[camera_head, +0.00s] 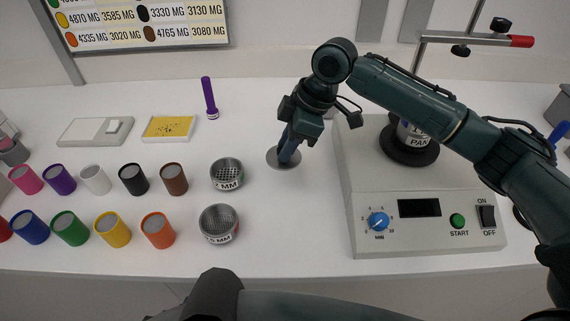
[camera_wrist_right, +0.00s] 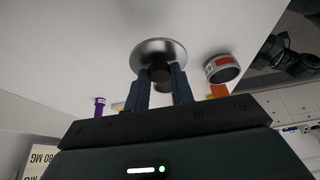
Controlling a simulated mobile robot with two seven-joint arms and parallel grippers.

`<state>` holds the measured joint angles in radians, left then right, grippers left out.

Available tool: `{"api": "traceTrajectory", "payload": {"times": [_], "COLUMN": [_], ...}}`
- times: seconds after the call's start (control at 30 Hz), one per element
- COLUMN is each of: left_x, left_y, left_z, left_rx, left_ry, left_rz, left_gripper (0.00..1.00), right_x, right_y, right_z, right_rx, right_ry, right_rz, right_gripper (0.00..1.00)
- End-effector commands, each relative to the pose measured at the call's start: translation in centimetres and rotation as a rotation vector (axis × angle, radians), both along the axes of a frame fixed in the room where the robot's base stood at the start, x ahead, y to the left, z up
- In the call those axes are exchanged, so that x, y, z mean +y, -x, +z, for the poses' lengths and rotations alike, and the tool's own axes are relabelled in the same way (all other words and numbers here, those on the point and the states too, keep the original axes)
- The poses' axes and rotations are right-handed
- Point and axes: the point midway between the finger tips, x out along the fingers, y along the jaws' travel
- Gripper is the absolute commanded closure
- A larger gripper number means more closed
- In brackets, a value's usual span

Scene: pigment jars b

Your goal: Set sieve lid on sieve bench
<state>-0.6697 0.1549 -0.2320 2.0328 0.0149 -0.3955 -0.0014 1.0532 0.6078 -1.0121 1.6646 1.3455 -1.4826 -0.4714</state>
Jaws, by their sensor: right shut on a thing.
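The sieve lid (camera_head: 272,156) is a round grey metal disc; it also shows in the wrist view (camera_wrist_right: 149,50), with a dark knob (camera_wrist_right: 160,72) in its middle. My right gripper (camera_head: 287,148) points down over the lid, its two fingers (camera_wrist_right: 160,90) shut on the knob. The lid is level and at or just above the white bench (camera_head: 290,220), right of the two sieves; I cannot tell whether it touches. The sieves (camera_head: 227,172) and (camera_head: 219,222) are open metal cups with mesh. My left gripper is out of view.
The shaker (camera_head: 365,170) with dial, display and buttons stands right; a labelled pan (camera_head: 418,139) sits on it, partly behind my right arm. Bench front centre is clear.

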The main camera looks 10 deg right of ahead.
Motion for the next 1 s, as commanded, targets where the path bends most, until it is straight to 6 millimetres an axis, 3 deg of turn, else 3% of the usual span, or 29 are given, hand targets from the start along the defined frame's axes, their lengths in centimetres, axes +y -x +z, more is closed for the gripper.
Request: {"api": "traceTrajectory", "payload": {"times": [0.43, 0.83, 0.87, 1.0], "left_x": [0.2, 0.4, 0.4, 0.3], "left_y": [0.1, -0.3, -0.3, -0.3], "left_z": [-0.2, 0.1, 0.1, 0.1], "left_rx": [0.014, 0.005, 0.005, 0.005], "left_ry": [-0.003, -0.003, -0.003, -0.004], "left_rz": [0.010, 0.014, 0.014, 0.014], "left_gripper": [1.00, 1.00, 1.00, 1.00], "right_x": [0.0, 0.0, 0.0, 0.0], "right_y": [0.0, 0.0, 0.0, 0.0], "right_z": [-5.8, -6.5, -6.6, -6.5], "right_rx": [0.001, -0.001, -0.001, -0.001], "right_ry": [0.001, 0.000, 0.000, 0.000], "right_rz": [-0.001, 0.001, 0.001, 0.001], "right_gripper": [0.99, 0.99, 0.75, 0.64]}}
